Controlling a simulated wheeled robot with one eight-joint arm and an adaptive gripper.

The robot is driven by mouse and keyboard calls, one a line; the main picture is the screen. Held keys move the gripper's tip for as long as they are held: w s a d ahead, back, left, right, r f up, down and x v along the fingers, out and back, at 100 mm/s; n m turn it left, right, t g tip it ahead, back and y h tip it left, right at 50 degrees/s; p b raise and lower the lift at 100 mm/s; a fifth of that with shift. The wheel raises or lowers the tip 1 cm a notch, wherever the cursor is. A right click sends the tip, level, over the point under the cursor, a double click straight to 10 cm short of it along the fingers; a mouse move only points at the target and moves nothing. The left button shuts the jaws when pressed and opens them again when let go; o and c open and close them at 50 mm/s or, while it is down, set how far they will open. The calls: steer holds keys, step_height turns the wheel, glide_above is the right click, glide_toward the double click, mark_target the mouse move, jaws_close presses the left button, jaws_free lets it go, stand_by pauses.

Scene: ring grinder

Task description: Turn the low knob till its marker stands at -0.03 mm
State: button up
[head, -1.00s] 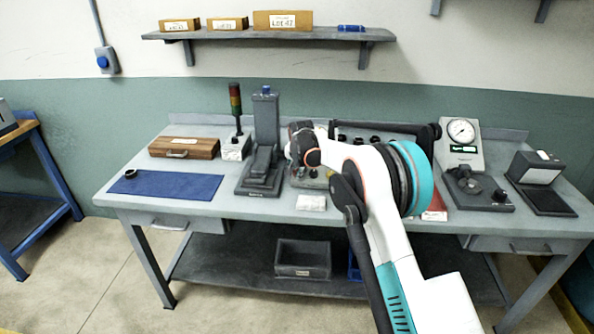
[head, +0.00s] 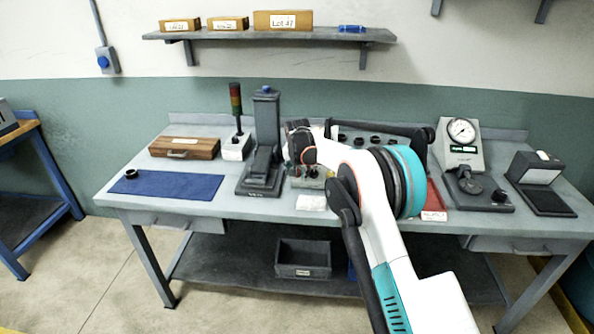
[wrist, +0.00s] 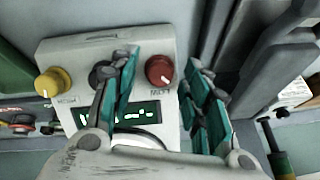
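In the wrist view a pale control box (wrist: 60,55) carries a yellow knob (wrist: 52,82), a dark knob (wrist: 101,75) and a red knob (wrist: 160,70), each of the coloured ones with a white marker line. The left finger partly covers the dark knob. Contact with the red knob cannot be made out. In the head view my wrist hides most of the box (head: 308,182).
A dark column stand (head: 265,140) and a signal lamp (head: 236,110) stand left of the box. A dial gauge stand (head: 462,145) is on the right. The blue mat (head: 165,185) has free room.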

steer(key=v, duration=1.2)
